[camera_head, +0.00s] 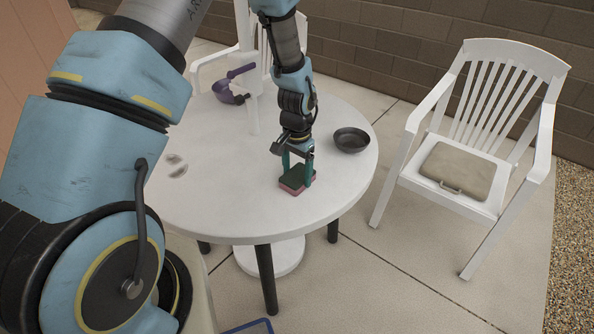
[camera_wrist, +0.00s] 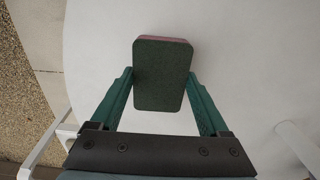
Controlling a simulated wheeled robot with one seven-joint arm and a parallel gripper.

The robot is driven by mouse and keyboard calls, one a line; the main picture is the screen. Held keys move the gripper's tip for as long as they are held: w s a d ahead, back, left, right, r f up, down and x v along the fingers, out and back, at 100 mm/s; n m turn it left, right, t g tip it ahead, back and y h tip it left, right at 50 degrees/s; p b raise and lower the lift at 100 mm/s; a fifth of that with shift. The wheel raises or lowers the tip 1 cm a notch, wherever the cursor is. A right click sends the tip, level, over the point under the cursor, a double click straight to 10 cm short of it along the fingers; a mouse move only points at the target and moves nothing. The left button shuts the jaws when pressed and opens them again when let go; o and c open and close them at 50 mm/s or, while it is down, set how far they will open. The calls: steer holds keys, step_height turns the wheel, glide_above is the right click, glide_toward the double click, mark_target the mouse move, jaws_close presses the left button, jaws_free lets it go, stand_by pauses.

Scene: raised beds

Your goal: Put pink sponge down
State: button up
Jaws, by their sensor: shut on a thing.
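The pink sponge (camera_head: 292,188) has a dark green top face and a pink underside. It is at or just above the white round table (camera_head: 220,215), near its front right; I cannot tell whether it touches the top. My gripper (camera_head: 298,170) points down with its green fingers on either side of the sponge, shut on it. In the wrist view the sponge (camera_wrist: 162,75) sits between the fingertips of my gripper (camera_wrist: 161,80), green face toward the camera and a strip of pink at the far edge.
A dark bowl (camera_head: 351,139) stands on the table to the right of my gripper. A purple pan-like object (camera_head: 224,92) is at the back, near the white center pole (camera_head: 253,110). A white chair (camera_head: 490,130) with a beige case (camera_head: 457,170) stands right. The table's front is clear.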

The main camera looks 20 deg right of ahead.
mark_target(297, 175)
steer(key=shift+f, duration=0.2)
steer(key=o, duration=1.3)
steer(key=shift+r, duration=0.1)
step_height(297, 175, up, 12)
steer(key=b, duration=0.3)
steer(key=s+a+r+n, duration=0.1)
steer(key=a+r+n, duration=0.1)
steer(key=a, duration=0.8)
steer(key=s+a+r+n+t, duration=0.1)
steer(key=a+n, duration=0.4)
steer(key=a, duration=0.5)
steer(key=s+a+r+n, duration=0.2)
steer(key=a+r+n, duration=0.2)
steer(key=a, duration=0.6)
steer(key=shift+r+t, duration=0.1)
steer(key=shift+t, duration=0.2)
